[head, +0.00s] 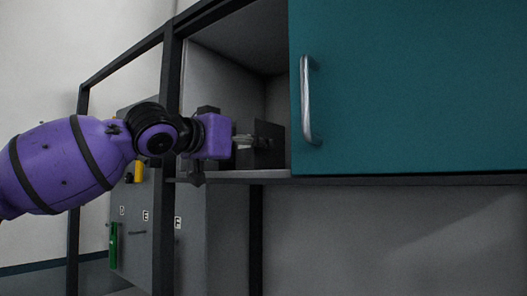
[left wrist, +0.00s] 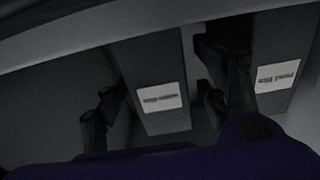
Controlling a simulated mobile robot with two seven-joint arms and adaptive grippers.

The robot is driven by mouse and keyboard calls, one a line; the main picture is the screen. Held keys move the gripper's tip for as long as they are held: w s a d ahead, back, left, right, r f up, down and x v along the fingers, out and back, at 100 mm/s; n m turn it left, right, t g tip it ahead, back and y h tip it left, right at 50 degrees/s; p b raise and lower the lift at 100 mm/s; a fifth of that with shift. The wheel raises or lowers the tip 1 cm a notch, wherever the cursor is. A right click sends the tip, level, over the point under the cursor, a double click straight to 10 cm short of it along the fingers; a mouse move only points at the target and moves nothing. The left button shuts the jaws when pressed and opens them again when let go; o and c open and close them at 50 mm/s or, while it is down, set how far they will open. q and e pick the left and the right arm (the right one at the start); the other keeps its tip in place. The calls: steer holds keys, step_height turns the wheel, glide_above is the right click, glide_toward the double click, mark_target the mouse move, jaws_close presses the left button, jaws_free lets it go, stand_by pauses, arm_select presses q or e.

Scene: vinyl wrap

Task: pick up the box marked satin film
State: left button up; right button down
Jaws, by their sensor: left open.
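The left wrist view shows two dark boxes with white labels. One box (left wrist: 152,62) stands between the fingers of my left gripper (left wrist: 158,105), with a gap showing on its right side. The other box (left wrist: 283,48) stands to the right, outside the right finger. Both labels are too small and blurred to read, so I cannot tell which is marked satin film. In the head view my left gripper (head: 248,141) reaches into the cupboard, open, at a dark box (head: 268,145) near the shelf's front. My right gripper is out of view.
A teal door (head: 415,85) with a metal handle (head: 307,100) covers the cupboard's right part, close beside the gripper. A dark upright post (head: 171,80) stands to the left. The shelf edge (head: 235,177) runs just below.

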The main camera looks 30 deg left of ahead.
arm_select(q)
steer(key=w, duration=0.2)
steer(key=w+f+b, duration=0.1)
steer(key=w, duration=0.1)
steer(key=shift+w+d+f, duration=0.15)
steer(key=shift+d, duration=0.05)
steer(key=shift+w+d+r, duration=0.1)
steer(key=shift+w+r, duration=0.15)
steer(key=shift+w, duration=0.1)
steer(key=shift+r, duration=0.1)
steer(key=shift+c, duration=0.3)
steer(key=c, duration=1.4)
steer(key=shift+o, duration=0.2)
steer(key=shift+r, duration=0.2)
